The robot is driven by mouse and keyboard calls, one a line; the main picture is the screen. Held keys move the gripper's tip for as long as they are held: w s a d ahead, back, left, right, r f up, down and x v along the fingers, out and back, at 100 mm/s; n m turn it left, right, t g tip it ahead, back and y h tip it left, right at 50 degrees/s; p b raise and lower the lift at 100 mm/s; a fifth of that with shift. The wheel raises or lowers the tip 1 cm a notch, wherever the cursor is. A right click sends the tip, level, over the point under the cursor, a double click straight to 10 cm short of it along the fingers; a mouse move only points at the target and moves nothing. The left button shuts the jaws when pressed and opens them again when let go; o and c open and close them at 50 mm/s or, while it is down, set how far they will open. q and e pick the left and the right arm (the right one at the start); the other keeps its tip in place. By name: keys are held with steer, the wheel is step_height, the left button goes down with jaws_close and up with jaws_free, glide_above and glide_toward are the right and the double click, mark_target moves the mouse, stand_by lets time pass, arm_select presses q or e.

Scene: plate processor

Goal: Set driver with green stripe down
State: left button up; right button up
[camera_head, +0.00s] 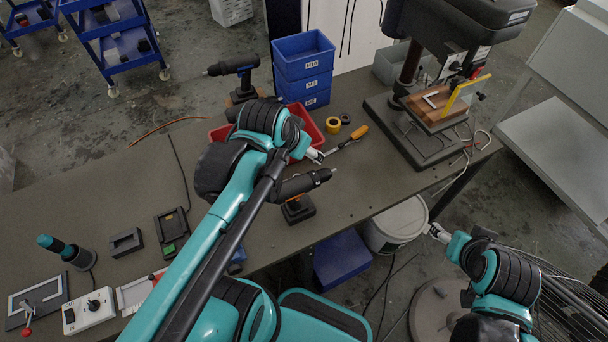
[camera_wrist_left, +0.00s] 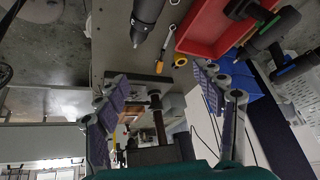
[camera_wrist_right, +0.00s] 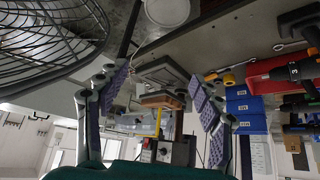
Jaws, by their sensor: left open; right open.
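My left gripper (camera_head: 316,156) is open and empty above the bench, between the red tray and the near driver. My right gripper (camera_head: 437,232) is open and empty beyond the bench's front edge.
A red tray (camera_head: 312,131), blue bins (camera_head: 303,70), a yellow tape roll (camera_head: 333,125) and an orange-handled tool (camera_head: 358,132) are near my left gripper. A drill press (camera_head: 412,70) stands at the right. The bench is clear around (camera_head: 80,190) at the left.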

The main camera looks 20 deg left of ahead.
arm_select(q)
steer(key=s+d+f+n+t, duration=0.1)
steer(key=s+d+f, duration=0.2)
steer(key=s, duration=0.1)
steer(key=shift+s+f, duration=0.15)
steer(key=shift+s, duration=0.25)
step_height(320, 180, down, 6)
steer(key=b, duration=0.6)
